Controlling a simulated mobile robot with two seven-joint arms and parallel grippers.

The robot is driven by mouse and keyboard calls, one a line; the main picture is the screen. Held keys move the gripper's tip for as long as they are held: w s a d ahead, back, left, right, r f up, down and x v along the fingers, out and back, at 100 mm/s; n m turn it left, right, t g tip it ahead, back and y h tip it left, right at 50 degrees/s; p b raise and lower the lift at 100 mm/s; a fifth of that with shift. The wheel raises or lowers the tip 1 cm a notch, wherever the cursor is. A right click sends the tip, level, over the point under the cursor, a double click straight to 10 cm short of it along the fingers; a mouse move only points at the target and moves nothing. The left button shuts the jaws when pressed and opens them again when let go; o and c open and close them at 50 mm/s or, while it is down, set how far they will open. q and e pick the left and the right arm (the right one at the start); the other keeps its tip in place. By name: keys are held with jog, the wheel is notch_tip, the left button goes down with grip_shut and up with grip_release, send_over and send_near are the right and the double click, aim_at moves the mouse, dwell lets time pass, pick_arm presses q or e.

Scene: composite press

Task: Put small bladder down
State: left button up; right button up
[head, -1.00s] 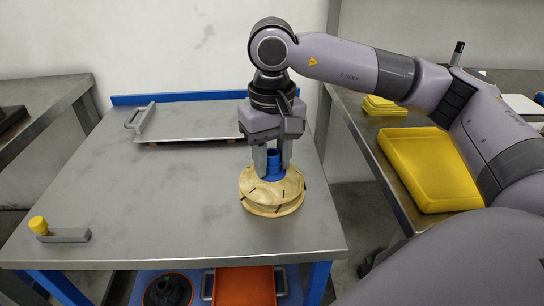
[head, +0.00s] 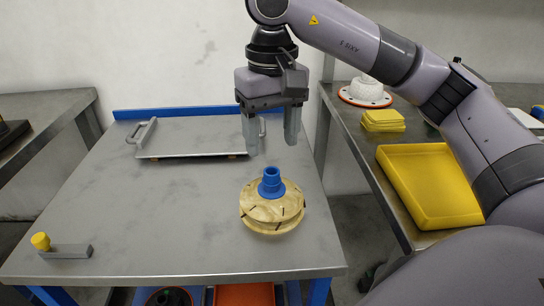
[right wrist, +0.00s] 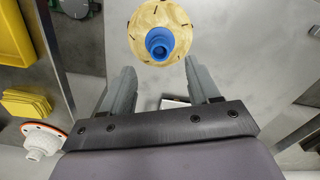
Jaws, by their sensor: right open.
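The small bladder (head: 271,208) is a round, pale yellow disc-like body with dark slots and a blue neck (head: 271,183) on top. It sits upright on the grey metal table (head: 180,215), near the right edge. It also shows in the right wrist view (right wrist: 160,30), ahead of the fingers. My right gripper (head: 272,150) is open and empty, above and behind the bladder and apart from it. Its two grey fingers also show in the right wrist view (right wrist: 160,75), with a wide gap between them. My left gripper is not in view.
A metal plate with handles (head: 195,137) lies at the back of the table. A grey block with a yellow knob (head: 68,250) is at the front left. The right bench holds a yellow tray (head: 430,185), yellow pads (head: 382,120) and a white flanged part (head: 366,93).

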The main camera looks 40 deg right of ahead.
jog(key=shift+r+p, duration=0.5)
jog(key=shift+r, duration=1.3)
jog(key=shift+s, duration=0.1)
